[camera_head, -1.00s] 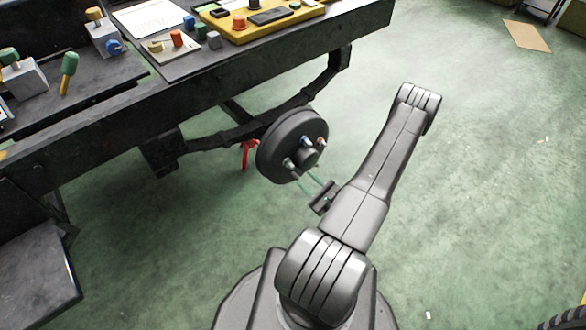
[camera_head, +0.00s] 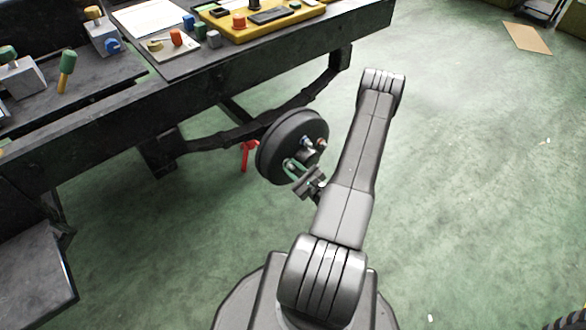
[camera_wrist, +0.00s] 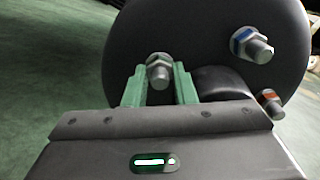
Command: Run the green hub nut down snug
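The hub (camera_head: 283,138) is a dark round drum below the bench edge, with nuts on studs. In the wrist view, a grey nut on a stud (camera_wrist: 158,72) lies between the two green fingers of my gripper (camera_wrist: 159,75). I see no clear green mark on this nut; the others are marked blue and orange. The fingers straddle it with a small gap showing on each side, so the gripper looks open. In the head view my gripper (camera_head: 291,167) reaches the lower left of the hub face, and its fingers partly hide that stud.
A blue-marked nut (camera_wrist: 244,40) and an orange-marked nut (camera_wrist: 268,98) sit on studs to the right. The hub's dark centre boss (camera_wrist: 222,83) is close to the right finger. The workbench (camera_head: 120,110) overhangs behind the hub.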

